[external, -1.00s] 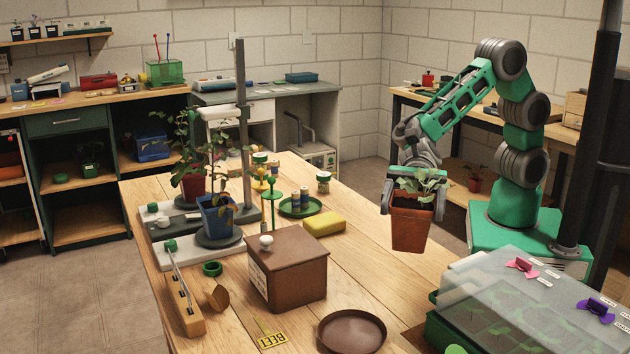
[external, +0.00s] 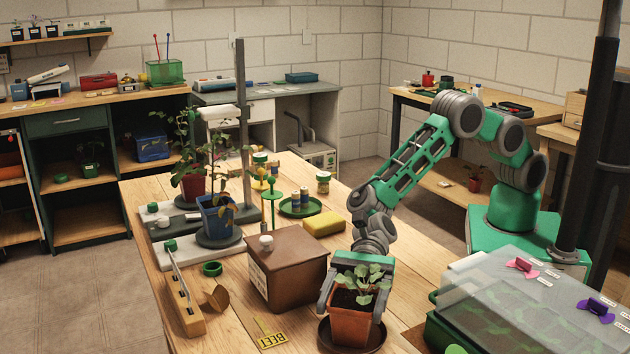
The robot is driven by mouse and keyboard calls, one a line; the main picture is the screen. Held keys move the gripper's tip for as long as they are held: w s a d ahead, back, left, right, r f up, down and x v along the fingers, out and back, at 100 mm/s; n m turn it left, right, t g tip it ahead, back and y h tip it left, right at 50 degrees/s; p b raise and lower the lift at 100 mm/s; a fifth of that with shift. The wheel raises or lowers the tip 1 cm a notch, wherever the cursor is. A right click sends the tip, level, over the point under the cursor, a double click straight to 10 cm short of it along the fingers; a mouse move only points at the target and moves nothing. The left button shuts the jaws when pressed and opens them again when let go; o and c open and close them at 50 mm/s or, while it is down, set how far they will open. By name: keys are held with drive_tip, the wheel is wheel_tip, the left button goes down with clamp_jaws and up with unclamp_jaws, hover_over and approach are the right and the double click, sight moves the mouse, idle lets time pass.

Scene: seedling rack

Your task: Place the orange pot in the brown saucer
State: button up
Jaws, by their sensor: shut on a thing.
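The orange pot (external: 350,328) holds a leafy green seedling and dark soil. It is upright at the front of the table. My gripper (external: 356,296) is shut on the pot near its rim, one finger on each side. The brown saucer (external: 324,338) is directly below the pot, and its rim shows around the pot's base. The pot hides the saucer's middle, so I cannot tell whether the pot's bottom touches it.
A brown box (external: 286,268) with a pale knob stands just left of the pot. A yellow BEET label (external: 272,341) lies left of the saucer. A yellow sponge (external: 324,223) lies behind. A clear-lidded green tray (external: 520,300) stands at the right.

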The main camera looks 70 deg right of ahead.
drive_tip(key=shift+r, duration=0.15)
drive_tip(key=shift+f, duration=0.2)
drive_tip(key=o, duration=1.6)
